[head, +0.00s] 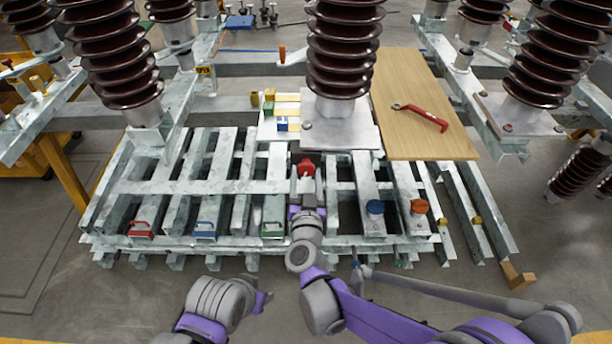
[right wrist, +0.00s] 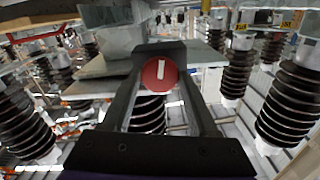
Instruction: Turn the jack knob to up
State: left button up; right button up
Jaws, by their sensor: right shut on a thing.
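The red round jack knob (head: 306,168) sits at the front of the frame, below the middle brown insulator. In the right wrist view the knob (right wrist: 152,76) shows a white bar, close to upright with a slight tilt. My right gripper (head: 306,182) reaches it from the front. Its two dark fingers (right wrist: 160,80) stand on either side of the knob and are shut on it. Part of my left arm shows low in the head view, but I see no fingers on it.
A blue knob (head: 375,207) and an orange knob (head: 419,206) stand to the right on the metal frame. A wooden board (head: 405,80) carries a red tool (head: 425,117). Brown insulators (head: 343,50) rise behind.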

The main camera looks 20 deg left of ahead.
dwell(0.5)
jog(key=o, duration=1.4)
jog(key=shift+s, duration=0.1)
jog(key=v, duration=1)
jog(key=shift+s+d, duration=0.1)
jog(key=shift+s, duration=0.25)
jog(key=shift+r, duration=0.1)
